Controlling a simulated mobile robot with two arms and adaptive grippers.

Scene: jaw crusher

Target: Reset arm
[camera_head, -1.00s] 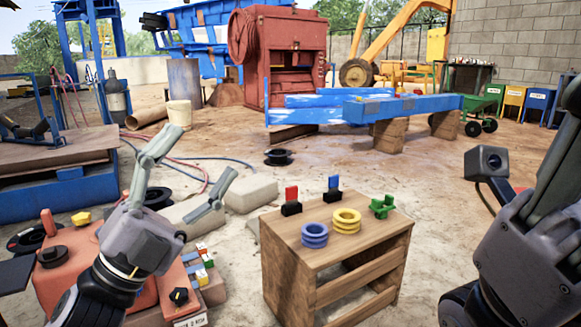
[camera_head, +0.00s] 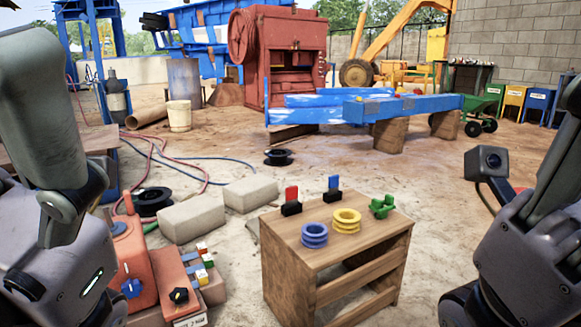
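My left gripper (camera_head: 60,235) fills the left edge, very close to the camera. A large grey-green link and a dark grey body with a small lit strip show. Its fingertips are not clearly seen, so I cannot tell open from shut. My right gripper (camera_head: 535,235) is at the right edge, with a small box-shaped camera (camera_head: 487,164) beside it. Its fingertips are cut off or hidden. Both are apart from the wooden stand (camera_head: 330,270). Nothing held is visible. My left arm covers part of the red control box (camera_head: 135,255).
On the stand are a red piece (camera_head: 291,195), a blue piece (camera_head: 333,185), blue rings (camera_head: 314,236), yellow rings (camera_head: 346,221) and a green piece (camera_head: 382,207). Concrete blocks (camera_head: 192,219) lie behind left. A blue beam (camera_head: 400,107) and red crusher (camera_head: 285,55) stand farther back.

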